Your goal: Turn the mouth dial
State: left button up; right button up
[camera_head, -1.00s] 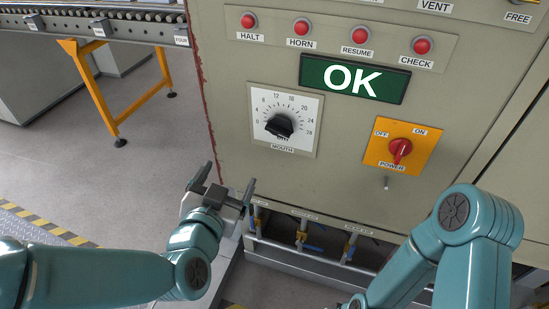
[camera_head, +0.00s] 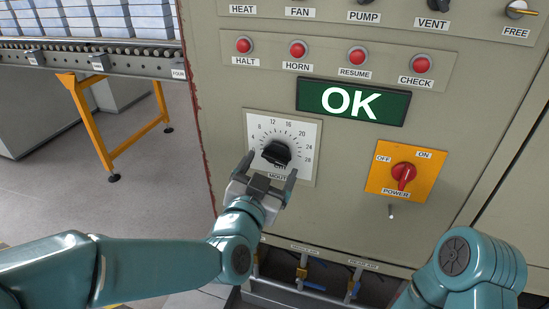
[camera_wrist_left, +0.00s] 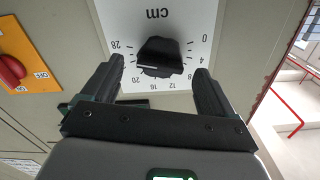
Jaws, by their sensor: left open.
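The mouth dial (camera_head: 276,153) is a black knob on a white square scale plate (camera_head: 309,131) marked 0 to 28, on the front of the beige panel. My left gripper (camera_head: 268,166) is open just in front of the dial's lower part, with a finger to each side. In the left wrist view the dial (camera_wrist_left: 158,56) shows upside down, ahead of and between the open fingers (camera_wrist_left: 160,85). The fingers appear apart from the knob. My right arm shows at the lower right; its gripper is out of view.
A green OK display (camera_head: 352,102) sits above the dial, below red buttons (camera_head: 298,50). A red power switch (camera_head: 403,174) on an orange plate is to the right. Pipes with valves (camera_head: 302,272) run below. A roller conveyor (camera_head: 100,62) stands left, with open floor before it.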

aim_at(274, 161)
pick_arm(q)
jog(key=shift+x, duration=2)
